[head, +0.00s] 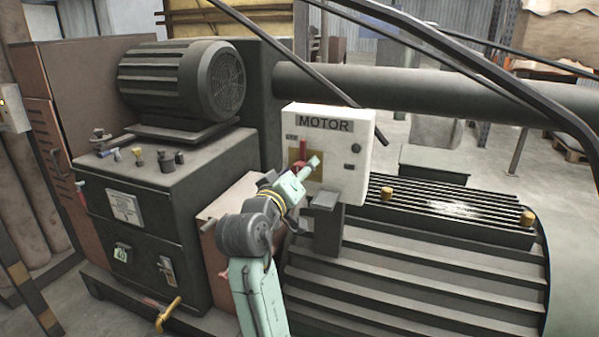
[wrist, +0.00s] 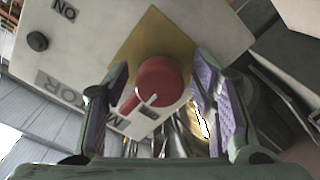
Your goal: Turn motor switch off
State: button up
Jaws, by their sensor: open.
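The white motor box (head: 358,160) with its MOTOR label stands in the middle of the head view. Its red rotary switch (head: 303,148) sits on a yellow plate (head: 318,174), partly hidden by my gripper (head: 303,166). In the wrist view the box is turned round, and the round red switch (wrist: 160,78) with a white pointer mark shows on the yellow plate (wrist: 150,40). My gripper (wrist: 158,76) is open, with one purple-padded finger on each side of the switch. Gaps show beside the switch; I cannot tell whether either finger touches it.
A black button (head: 356,148) is on the box's right side. A ribbed machine housing (head: 390,275) lies below and right. A dark cabinet (head: 150,205) carrying a motor (head: 180,80) stands left. Dark bars and a thick pipe (head: 400,90) cross behind and above the box.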

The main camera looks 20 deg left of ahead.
jog(key=s, duration=1.2)
jog(key=shift+a, duration=0.2)
jog(key=shift+a, duration=0.1)
